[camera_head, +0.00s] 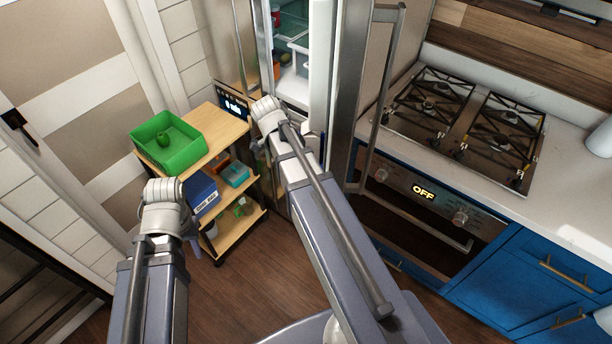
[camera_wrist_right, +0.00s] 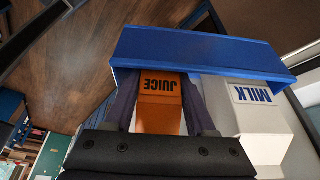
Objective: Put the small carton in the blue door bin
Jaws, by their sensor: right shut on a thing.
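The small orange carton marked JUICE (camera_wrist_right: 160,98) shows in the right wrist view, upside down in the picture. My right gripper (camera_wrist_right: 161,88) is shut on it, with one dark finger on each side. The blue door bin (camera_wrist_right: 195,52) shows as a blue wall just past the carton. The carton's far end meets that wall in the picture; whether it rests on the bin floor is hidden. In the head view my right gripper is hidden behind its own wrist at the open fridge. My left gripper (camera_head: 193,245) hangs low before the wooden cart, its fingers mostly hidden.
A white MILK carton (camera_wrist_right: 247,115) stands close beside the juice carton. The fridge door (camera_head: 347,90) stands open beside my right arm. A wooden cart (camera_head: 220,130) with a green bin (camera_head: 168,150) stands left of the fridge. The stove (camera_head: 455,125) is at the right.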

